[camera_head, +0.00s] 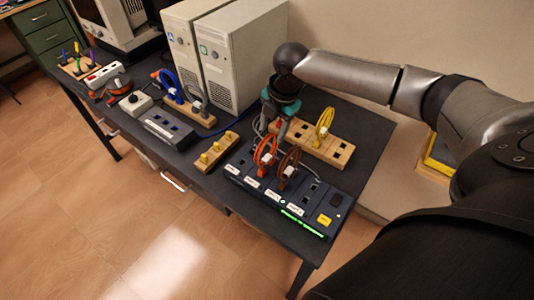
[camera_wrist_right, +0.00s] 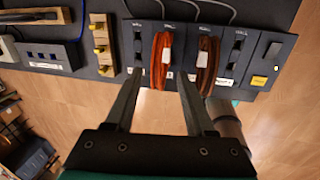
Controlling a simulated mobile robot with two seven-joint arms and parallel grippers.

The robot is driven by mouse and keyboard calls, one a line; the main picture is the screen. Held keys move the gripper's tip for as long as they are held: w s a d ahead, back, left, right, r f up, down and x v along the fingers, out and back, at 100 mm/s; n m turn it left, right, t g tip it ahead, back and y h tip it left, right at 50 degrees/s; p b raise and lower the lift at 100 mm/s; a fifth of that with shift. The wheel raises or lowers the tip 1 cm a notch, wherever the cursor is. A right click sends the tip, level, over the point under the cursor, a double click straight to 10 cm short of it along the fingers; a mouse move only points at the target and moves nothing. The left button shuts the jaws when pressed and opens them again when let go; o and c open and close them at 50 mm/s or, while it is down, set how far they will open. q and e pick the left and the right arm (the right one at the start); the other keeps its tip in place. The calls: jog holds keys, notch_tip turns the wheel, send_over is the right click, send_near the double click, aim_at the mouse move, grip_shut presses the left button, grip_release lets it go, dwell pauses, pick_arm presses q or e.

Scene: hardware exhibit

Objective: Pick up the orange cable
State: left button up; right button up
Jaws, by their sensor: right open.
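The orange cable (camera_head: 265,151) is a coiled loop standing on the dark port panel (camera_head: 320,218), just left of a brown cable (camera_head: 289,166). In the right wrist view the orange cable (camera_wrist_right: 162,58) stands beside the brown cable (camera_wrist_right: 206,62). My right gripper (camera_head: 274,126) is just behind the orange cable at the panel. In the wrist view my right gripper (camera_wrist_right: 159,78) is open, with one finger on each side of the orange cable in the picture; I cannot tell whether they touch it. My left gripper is not in view.
A yellow cable (camera_head: 324,122) stands on a wooden block (camera_head: 335,151) behind the panel. A wooden block with yellow plugs (camera_head: 217,151) lies to the left. Two computer towers (camera_head: 243,55) and a blue cable (camera_head: 171,86) stand farther back. The panel sits near the table's front edge.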

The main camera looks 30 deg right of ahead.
aim_at(268, 136)
jog(key=f, duration=0.1)
jog(key=w+f, duration=0.1)
jog(key=f, duration=0.2)
jog(key=shift+w+a+f, duration=0.15)
jog(key=shift+a+f, duration=0.15)
jog(key=shift+c, duration=0.4)
grip_shut()
dwell(0.8)
